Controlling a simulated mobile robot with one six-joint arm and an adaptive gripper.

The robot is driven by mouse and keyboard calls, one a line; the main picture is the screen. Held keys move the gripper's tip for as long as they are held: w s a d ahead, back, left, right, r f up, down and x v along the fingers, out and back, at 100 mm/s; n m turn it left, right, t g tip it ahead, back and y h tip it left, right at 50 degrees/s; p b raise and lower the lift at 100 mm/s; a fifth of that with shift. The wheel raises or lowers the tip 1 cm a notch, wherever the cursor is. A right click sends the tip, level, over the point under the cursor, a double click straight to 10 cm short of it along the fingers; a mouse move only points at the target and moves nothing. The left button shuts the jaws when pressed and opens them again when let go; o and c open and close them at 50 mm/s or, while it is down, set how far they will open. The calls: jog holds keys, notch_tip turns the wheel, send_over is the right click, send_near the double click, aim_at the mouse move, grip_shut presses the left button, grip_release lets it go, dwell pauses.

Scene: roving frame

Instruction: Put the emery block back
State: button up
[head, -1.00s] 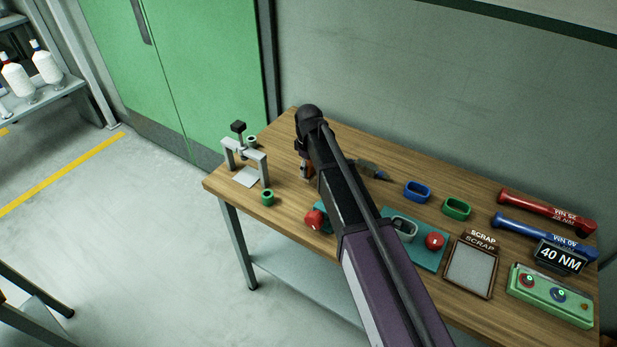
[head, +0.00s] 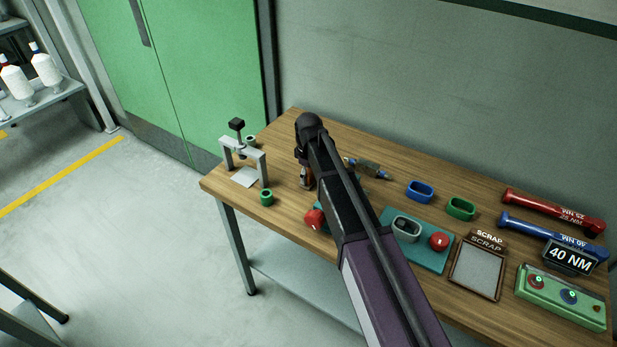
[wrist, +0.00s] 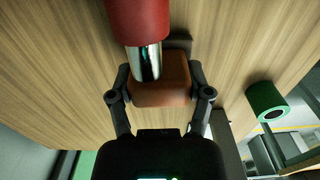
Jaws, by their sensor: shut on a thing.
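The emery block, a reddish-brown block (wrist: 160,84), is between the fingers of my gripper (wrist: 160,97) in the wrist view. My gripper is shut on it. In the head view the gripper (head: 305,178) is over the left half of the wooden bench, right of the grey press frame, and the block shows only as a small orange-brown patch. A red cylinder (wrist: 137,18) with a shiny metal end overlaps the block's upper edge in the wrist view. I cannot tell whether they touch. My arm hides part of the bench.
The press frame (head: 243,160) and a green ring (head: 266,197) stand left. A red knob (head: 314,219), a teal plate (head: 432,257) with a grey ring and red knob, blue (head: 420,190) and green (head: 461,208) holders, a scrap tray (head: 474,271) and torque wrenches (head: 553,212) lie around and right.

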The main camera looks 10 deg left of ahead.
jog(key=shift+f, duration=0.15)
jog(key=o, duration=1)
notch_tip(320, 180, up, 12)
jog(key=p, duration=1.2)
jog(key=shift+r, duration=0.2)
jog(key=shift+d, duration=0.15)
dwell(0.5)
jog(key=s+d+m, duration=0.2)
jog(key=d, duration=0.3)
jog(key=s+d+m, duration=0.2)
jog(key=d, duration=0.4)
jog(key=s+d+m, duration=0.2)
jog(key=d, duration=0.3)
jog(key=shift+s+d, duration=0.25)
jog(key=shift+d, duration=0.05)
jog(key=s+d+m, duration=0.7)
jog(key=s+d, duration=0.3)
jog(key=d, duration=0.4)
jog(key=shift+s+d+m, duration=0.3)
jog(key=shift+d, duration=0.1)
